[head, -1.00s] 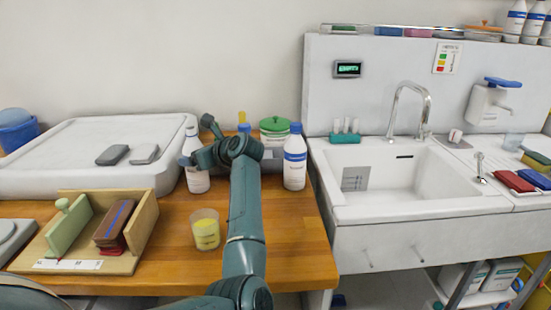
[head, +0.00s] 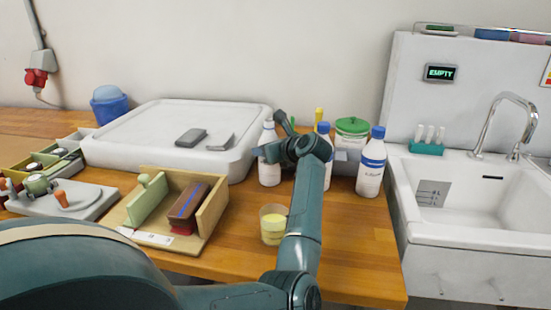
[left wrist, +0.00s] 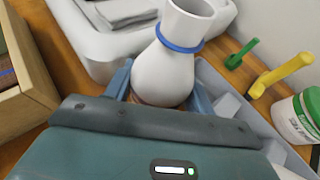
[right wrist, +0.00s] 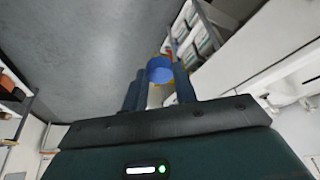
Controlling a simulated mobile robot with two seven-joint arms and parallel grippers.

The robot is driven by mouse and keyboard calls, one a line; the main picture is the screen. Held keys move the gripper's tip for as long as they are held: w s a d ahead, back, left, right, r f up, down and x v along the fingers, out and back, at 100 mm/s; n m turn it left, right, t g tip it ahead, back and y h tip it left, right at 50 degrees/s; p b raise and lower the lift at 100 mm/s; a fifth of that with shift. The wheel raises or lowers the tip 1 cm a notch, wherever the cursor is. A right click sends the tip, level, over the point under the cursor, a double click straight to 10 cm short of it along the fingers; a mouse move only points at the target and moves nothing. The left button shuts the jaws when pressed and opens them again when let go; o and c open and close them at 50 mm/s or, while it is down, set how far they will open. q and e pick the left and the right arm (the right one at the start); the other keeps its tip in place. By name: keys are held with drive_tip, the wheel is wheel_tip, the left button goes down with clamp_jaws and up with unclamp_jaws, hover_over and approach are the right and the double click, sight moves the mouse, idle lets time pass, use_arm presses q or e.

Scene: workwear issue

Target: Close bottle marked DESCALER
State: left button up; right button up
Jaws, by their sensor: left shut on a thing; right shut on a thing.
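A white bottle (head: 269,170) stands on the wooden counter. Its open neck, without a cap and with a blue ring below, shows in the left wrist view (left wrist: 165,68). I cannot read its label. My left gripper (head: 276,150) is shut on this bottle; its fingers sit on both sides of the body in the left wrist view. My right gripper (right wrist: 160,76) is shut on a blue cap (right wrist: 159,69), held above the floor, away from the bottle. The right gripper is outside the head view.
Blue-capped bottles (head: 371,166) and a green-lidded jar (head: 352,127) stand right of the bottle. A cup with yellow contents (head: 273,226) is in front. A wooden holder (head: 212,210), a white tray (head: 140,127) and the sink (head: 455,220) flank the area.

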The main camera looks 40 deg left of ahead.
use_arm(q)
drive_tip(key=c, duration=0.6)
drive_tip(key=shift+r, duration=0.15)
